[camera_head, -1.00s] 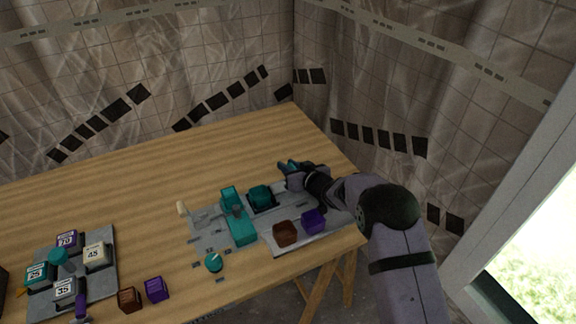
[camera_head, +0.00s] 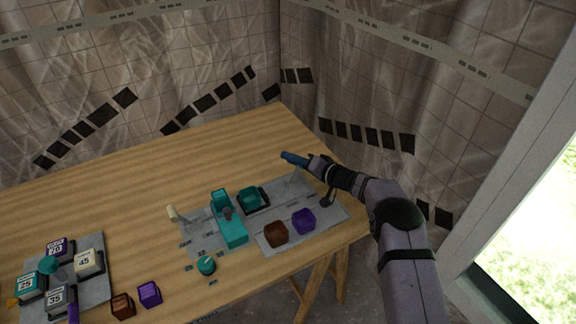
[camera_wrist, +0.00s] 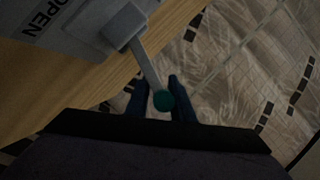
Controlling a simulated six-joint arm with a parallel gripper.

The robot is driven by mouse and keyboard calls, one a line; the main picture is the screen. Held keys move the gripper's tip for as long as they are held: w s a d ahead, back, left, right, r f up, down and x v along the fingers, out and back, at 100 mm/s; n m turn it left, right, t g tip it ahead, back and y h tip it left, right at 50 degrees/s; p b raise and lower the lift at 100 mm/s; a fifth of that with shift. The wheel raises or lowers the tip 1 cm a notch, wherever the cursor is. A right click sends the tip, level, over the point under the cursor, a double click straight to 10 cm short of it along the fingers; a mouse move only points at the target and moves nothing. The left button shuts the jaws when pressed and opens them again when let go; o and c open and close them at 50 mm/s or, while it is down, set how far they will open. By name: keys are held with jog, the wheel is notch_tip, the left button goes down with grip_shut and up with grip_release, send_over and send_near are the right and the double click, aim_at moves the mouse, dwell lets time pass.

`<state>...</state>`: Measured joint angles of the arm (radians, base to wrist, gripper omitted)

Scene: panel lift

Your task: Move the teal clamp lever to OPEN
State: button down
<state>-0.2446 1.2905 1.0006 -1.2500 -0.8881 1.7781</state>
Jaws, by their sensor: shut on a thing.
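The teal clamp lever (camera_wrist: 150,70) shows in the wrist view as a grey bar rising from a grey block, with a round teal knob (camera_wrist: 163,100) at its end. My gripper (camera_wrist: 160,98) is shut on this knob, one finger on each side. The word OPEN (camera_wrist: 46,14) is printed on the grey panel near the lever's base. In the head view my gripper (camera_head: 289,157) is above the far right part of the panel (camera_head: 322,212), and the teal knob is hidden or too small to make out there.
A teal block piece (camera_head: 231,228), teal button (camera_head: 249,197), teal dial (camera_head: 206,265), cream-tipped lever (camera_head: 173,212), and brown (camera_head: 276,233) and purple (camera_head: 303,221) cubes are around the panel. A second panel (camera_head: 97,285) with numbered blocks sits left. The table's far part (camera_head: 200,145) is clear.

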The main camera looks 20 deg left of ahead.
jog(key=shift+w+d+f+m+g+y+b, duration=0.2)
jog(key=shift+f+m+g+y+b, duration=0.15)
jog(key=shift+m+b, duration=0.4)
jog(key=shift+r, duration=0.15)
jog(key=c, duration=1.7)
grip_release()
jog(key=shift+o, duration=0.2)
jog(key=shift+w+d, duration=0.1)
jog(key=shift+d, duration=0.1)
jog(key=shift+b+v, duration=0.7)
jog(key=shift+v, duration=2.85)
